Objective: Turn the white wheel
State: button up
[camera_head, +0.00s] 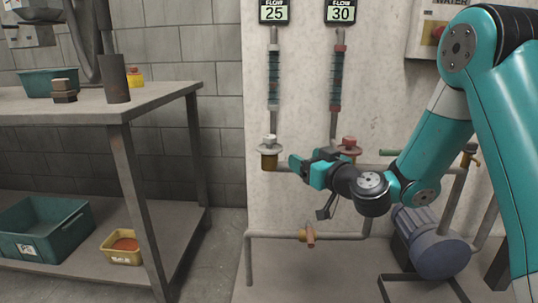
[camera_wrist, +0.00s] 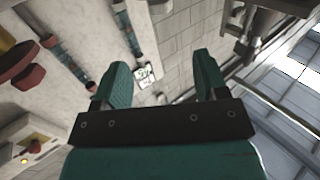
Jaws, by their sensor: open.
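The white wheel (camera_head: 269,141) sits on a brass valve (camera_head: 268,161) at the foot of the left flow tube in the head view. My gripper (camera_head: 299,166) is just right of this valve and slightly lower than the wheel in the picture. Its jaws are open, and nothing shows between them. In the wrist view the two teal fingers of my gripper (camera_wrist: 162,72) stand apart. I cannot make out the white wheel for certain in the wrist view.
A red wheel (camera_head: 349,146) stands right of the white one, close behind my gripper. Flow displays read 25 (camera_head: 273,12) and 30 (camera_head: 341,12). A pipe (camera_head: 275,234) runs below. A workbench (camera_head: 150,92) stands at left, and a blue-grey pump (camera_head: 437,245) at lower right.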

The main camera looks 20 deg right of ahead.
jog(key=p, duration=0.5)
send_near(273, 140)
jog(key=p+x, duration=0.1)
jog(key=x, duration=1.1)
jog(key=c, duration=0.9)
jog(key=shift+a, duration=0.1)
jog(key=shift+c, duration=0.2)
jog(key=shift+p, duration=0.3)
